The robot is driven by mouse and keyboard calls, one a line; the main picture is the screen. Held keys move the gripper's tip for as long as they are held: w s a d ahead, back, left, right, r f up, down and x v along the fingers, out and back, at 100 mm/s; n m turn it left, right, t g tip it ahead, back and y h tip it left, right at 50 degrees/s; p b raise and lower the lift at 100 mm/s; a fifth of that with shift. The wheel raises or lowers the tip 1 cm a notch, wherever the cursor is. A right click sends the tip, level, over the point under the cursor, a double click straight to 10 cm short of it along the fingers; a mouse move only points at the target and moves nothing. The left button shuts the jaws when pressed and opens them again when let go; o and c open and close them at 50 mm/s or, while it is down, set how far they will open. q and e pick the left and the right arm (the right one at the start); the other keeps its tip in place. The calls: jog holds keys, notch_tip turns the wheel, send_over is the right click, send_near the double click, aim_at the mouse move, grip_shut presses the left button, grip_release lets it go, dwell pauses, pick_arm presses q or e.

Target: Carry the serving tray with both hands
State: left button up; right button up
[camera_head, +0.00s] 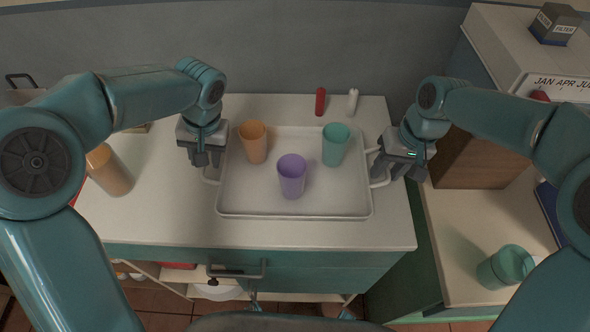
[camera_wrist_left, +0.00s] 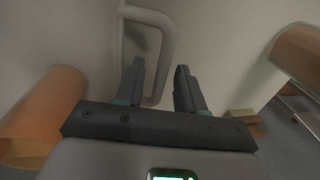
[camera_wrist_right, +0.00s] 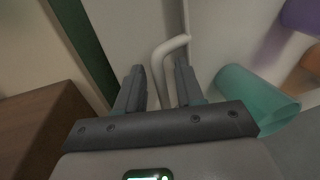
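The pale serving tray (camera_head: 240,205) lies on the white counter. An orange cup (camera_head: 254,148), a purple cup (camera_head: 291,182) and a teal cup (camera_head: 336,150) stand in it. My left gripper (camera_head: 207,162) is open at the tray's left handle (camera_head: 208,180). In the left wrist view the handle (camera_wrist_left: 168,45) runs down between the parted fingers (camera_wrist_left: 160,85). My right gripper (camera_head: 384,174) is open at the right handle (camera_head: 381,183). In the right wrist view that handle (camera_wrist_right: 158,62) shows between the parted fingers (camera_wrist_right: 157,88). I cannot tell whether any finger touches a handle.
An orange-brown container (camera_head: 110,172) stands on the counter left of the tray. A red item (camera_head: 320,101) and a white item (camera_head: 352,102) stand behind it. A brown block (camera_head: 478,160) is at right; a teal container (camera_head: 505,267) stands on the lower right surface.

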pick_arm(q)
jog(key=shift+w+f, duration=0.2)
jog(key=shift+f, duration=0.05)
pick_arm(e)
jog(key=shift+w+f, duration=0.15)
jog(key=shift+f, duration=0.15)
pick_arm(q)
jog(key=shift+s, duration=0.1)
pick_arm(e)
jog(key=shift+r, duration=0.1)
pick_arm(q)
jog(key=shift+r, duration=0.1)
jog(key=c, duration=0.5)
pick_arm(e)
jog(key=c, duration=0.5)
pick_arm(q)
grip_shut()
pick_arm(e)
grip_shut()
pick_arm(q)
jog(key=shift+r, duration=0.1)
pick_arm(e)
jog(key=shift+r, duration=0.1)
